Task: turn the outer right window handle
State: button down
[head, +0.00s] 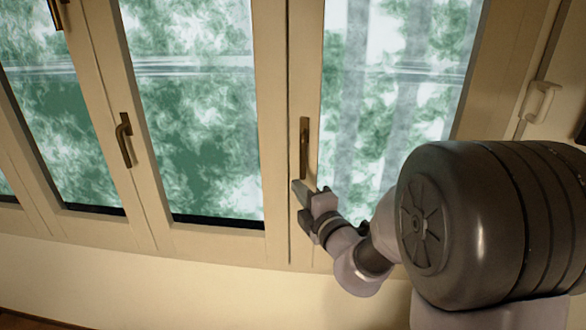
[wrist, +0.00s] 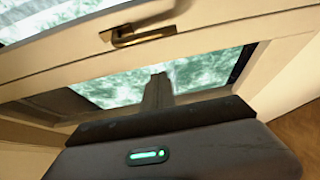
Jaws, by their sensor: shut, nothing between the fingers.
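The rightmost dark brass window handle (head: 304,148) hangs upright on the frame left of the right pane in the head view. My gripper (head: 300,188) is just below its lower end, close to the frame; whether it touches cannot be told. In the wrist view a brass handle (wrist: 140,36) lies on the frame near the top, above my fingers. My gripper (wrist: 158,78) shows there as a narrow block of closed fingers in front of the glass, with nothing held and apart from the handle in the picture.
Two more brass handles are on the left, one mid-frame (head: 124,140) and one at the top corner (head: 55,12). A white handle (head: 543,100) is at the far right. The wall (head: 200,280) below the windows is bare.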

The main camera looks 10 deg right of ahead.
aim_at(301, 149)
jog(key=w+d, duration=0.1)
jog(key=w, duration=0.8)
jog(key=shift+w+d, duration=0.15)
jog(key=shift+d, duration=0.05)
jog(key=shift+d, duration=0.15)
